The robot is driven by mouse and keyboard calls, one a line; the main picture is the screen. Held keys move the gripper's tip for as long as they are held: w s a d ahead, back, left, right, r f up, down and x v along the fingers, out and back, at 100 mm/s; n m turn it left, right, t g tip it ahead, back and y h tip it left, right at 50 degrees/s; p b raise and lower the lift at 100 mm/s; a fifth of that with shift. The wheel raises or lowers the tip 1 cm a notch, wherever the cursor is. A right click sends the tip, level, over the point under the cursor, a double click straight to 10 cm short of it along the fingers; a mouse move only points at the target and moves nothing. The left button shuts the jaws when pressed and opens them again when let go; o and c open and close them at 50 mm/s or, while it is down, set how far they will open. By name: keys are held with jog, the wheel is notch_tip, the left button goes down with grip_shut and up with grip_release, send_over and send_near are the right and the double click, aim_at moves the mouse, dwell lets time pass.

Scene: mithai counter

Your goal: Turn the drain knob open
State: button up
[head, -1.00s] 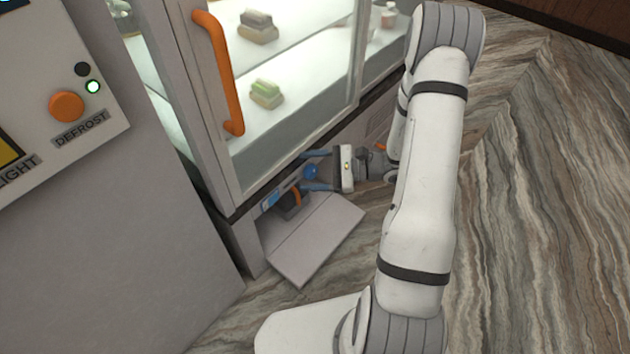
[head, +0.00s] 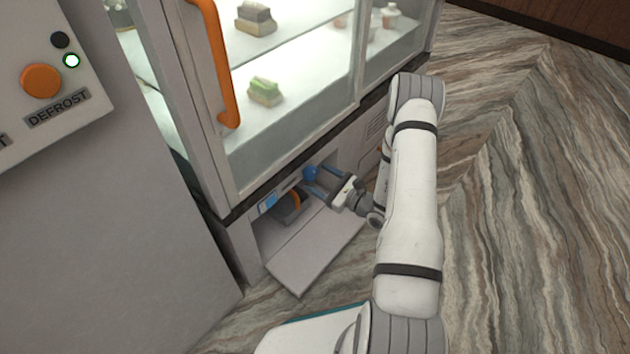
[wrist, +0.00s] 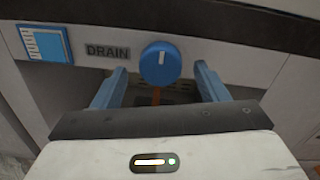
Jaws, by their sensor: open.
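The blue drain knob (wrist: 160,63) shows in the wrist view with a white pointer mark aimed up and slightly right. The DRAIN label (wrist: 108,51) is to its left. In the head view the knob (head: 310,173) sits inside the low opening under the glass case. My gripper (wrist: 162,78) is open, with one blue finger at each side below the knob in the wrist view. I cannot tell whether either finger touches it. In the head view my gripper (head: 322,179) reaches into the opening from the right.
A fold-down flap (head: 305,252) lies open below the opening. A blue-and-white square (wrist: 45,44) is left of the label. An orange part (head: 296,198) is inside the opening. The glass case (head: 290,140) with an orange handle (head: 216,65) stands above. Marbled floor is clear at right.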

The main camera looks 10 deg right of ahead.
jog(key=shift+w+a, duration=0.45)
jog(key=shift+w, duration=0.05)
